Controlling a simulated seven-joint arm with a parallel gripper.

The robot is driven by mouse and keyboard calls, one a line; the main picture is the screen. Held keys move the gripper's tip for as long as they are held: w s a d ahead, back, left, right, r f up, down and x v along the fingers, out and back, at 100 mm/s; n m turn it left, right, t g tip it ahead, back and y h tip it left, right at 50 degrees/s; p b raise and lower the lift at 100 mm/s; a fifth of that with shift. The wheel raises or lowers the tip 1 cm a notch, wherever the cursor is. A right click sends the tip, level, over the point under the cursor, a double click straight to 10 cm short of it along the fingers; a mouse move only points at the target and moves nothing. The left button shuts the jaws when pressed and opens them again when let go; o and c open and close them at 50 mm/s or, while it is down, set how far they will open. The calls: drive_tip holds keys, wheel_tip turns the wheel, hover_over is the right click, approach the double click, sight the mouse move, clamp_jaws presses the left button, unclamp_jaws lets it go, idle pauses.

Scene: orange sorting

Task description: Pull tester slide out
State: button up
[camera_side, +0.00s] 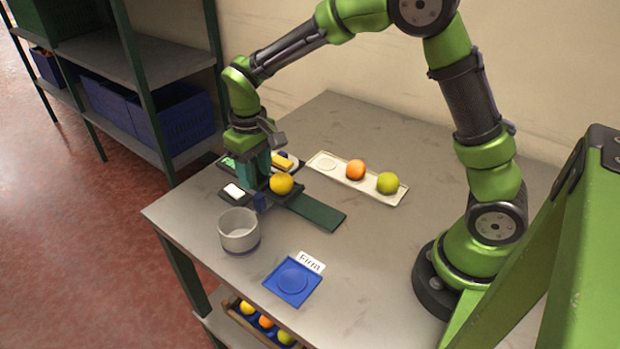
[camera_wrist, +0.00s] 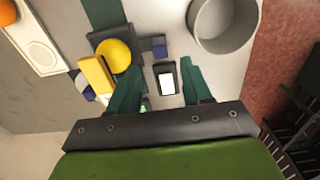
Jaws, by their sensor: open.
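The tester shows in the side view as a dark unit at the table's left, with a dark green strip (camera_side: 318,212) that looks like its slide track running right. A yellow fruit (camera_side: 282,184) sits on its dark holder; it also shows in the wrist view (camera_wrist: 113,56). A small blue block (camera_wrist: 159,47) sits beside the holder, and a yellow bar (camera_wrist: 95,76) on the other side. A white-faced dark piece (camera_wrist: 166,80) lies between the finger lines. My gripper (camera_wrist: 160,68) is open and empty, pointing down by the tester; its fingers partly hide the unit in the side view (camera_side: 258,184).
A grey cup (camera_side: 239,232) stands near the front left edge. A blue tray (camera_side: 292,283) labelled Firm lies at the front. The table's middle right is clear.

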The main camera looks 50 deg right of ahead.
sight(258, 195)
wheel_tip(258, 195, down, 8)
drive_tip(key=shift+r, duration=0.2)
drive_tip(key=shift+c, duration=0.5)
clamp_jaws()
